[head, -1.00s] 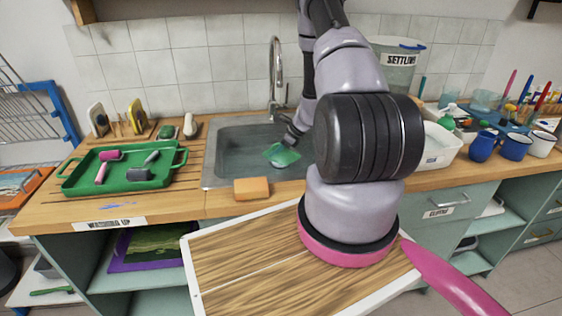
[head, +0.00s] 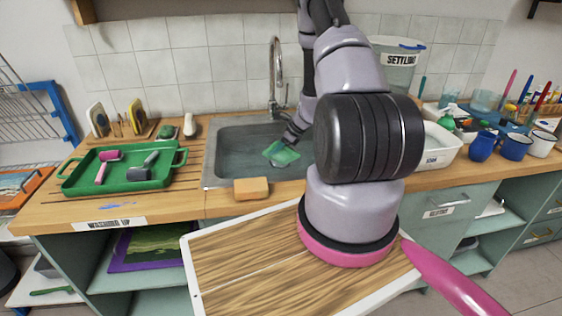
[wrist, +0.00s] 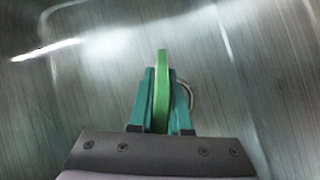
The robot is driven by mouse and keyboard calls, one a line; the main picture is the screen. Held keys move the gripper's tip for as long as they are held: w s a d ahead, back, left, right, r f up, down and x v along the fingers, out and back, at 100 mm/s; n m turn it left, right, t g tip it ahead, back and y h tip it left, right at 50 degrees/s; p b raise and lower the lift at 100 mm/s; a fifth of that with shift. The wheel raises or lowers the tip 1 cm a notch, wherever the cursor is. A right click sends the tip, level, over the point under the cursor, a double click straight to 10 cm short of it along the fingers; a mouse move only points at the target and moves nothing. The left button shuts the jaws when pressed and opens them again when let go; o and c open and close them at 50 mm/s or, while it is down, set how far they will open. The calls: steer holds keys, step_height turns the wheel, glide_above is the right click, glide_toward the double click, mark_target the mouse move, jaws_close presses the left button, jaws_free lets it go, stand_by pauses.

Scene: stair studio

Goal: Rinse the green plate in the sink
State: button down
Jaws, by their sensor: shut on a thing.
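The green plate (head: 282,153) is in the sink basin (head: 226,152), in the head view at its right side, tilted. My gripper (head: 287,141) is shut on the plate and holds it low in the basin, near the tap side. In the wrist view the plate (wrist: 162,92) shows edge-on between the two teal fingers of my gripper (wrist: 162,100). The steel sink floor (wrist: 90,80) lies beyond it. Part of a round pale ring (wrist: 188,95) shows behind the right finger. My arm hides the right end of the sink.
A tap (head: 276,75) rises behind the sink. An orange sponge (head: 251,188) lies on the front edge. A green tray (head: 125,183) with rollers stands left. A white tub (head: 440,148) and several mugs (head: 515,146) stand right.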

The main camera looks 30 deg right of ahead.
step_height(320, 180, up, 19)
stand_by(1.8)
steer(key=shift+r, duration=0.15)
stand_by(1.8)
steer(key=shift+r, duration=1.95)
